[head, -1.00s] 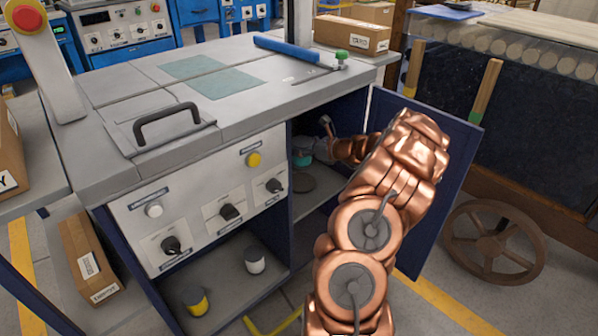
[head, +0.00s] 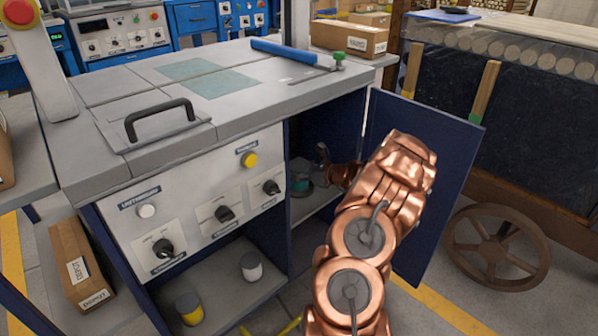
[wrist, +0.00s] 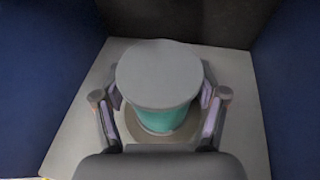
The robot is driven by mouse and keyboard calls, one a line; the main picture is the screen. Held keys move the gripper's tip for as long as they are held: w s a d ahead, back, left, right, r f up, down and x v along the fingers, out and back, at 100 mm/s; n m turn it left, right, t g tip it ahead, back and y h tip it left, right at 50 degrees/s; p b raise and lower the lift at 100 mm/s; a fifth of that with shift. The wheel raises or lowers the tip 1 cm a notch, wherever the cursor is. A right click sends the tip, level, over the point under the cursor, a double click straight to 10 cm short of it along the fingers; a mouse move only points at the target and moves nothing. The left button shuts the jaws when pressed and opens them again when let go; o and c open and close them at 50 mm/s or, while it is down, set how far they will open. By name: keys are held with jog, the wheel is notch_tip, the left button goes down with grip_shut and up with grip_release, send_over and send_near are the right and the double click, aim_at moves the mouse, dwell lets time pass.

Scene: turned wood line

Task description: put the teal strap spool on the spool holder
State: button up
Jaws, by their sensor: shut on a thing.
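The teal strap spool (wrist: 160,75) is between my gripper's fingers (wrist: 160,108) in the wrist view, its round grey top facing the camera and its teal side showing below. My gripper is shut on it from both sides. In the head view the spool (head: 302,187) is a small, dim teal patch inside the open cabinet bay, with my gripper (head: 318,172) beside it. A brownish disc (wrist: 185,137) shows under the spool, apparently part of the spool holder. Any post is hidden, and I cannot tell whether the spool touches the disc.
The bay has a pale floor (wrist: 75,145) and dark blue side walls close by. The open blue door (head: 440,170) stands right of my arm. The grey worktop (head: 240,85) overhangs the bay. A white pot (head: 252,267) and a yellow one (head: 189,308) stand on the lower left shelf.

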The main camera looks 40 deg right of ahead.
jog(key=o, duration=1.3)
jog(key=shift+o, duration=0.2)
jog(key=shift+r, duration=0.1)
jog(key=p+v, duration=0.3)
jog(key=v, duration=0.9)
jog(key=shift+p, duration=0.35)
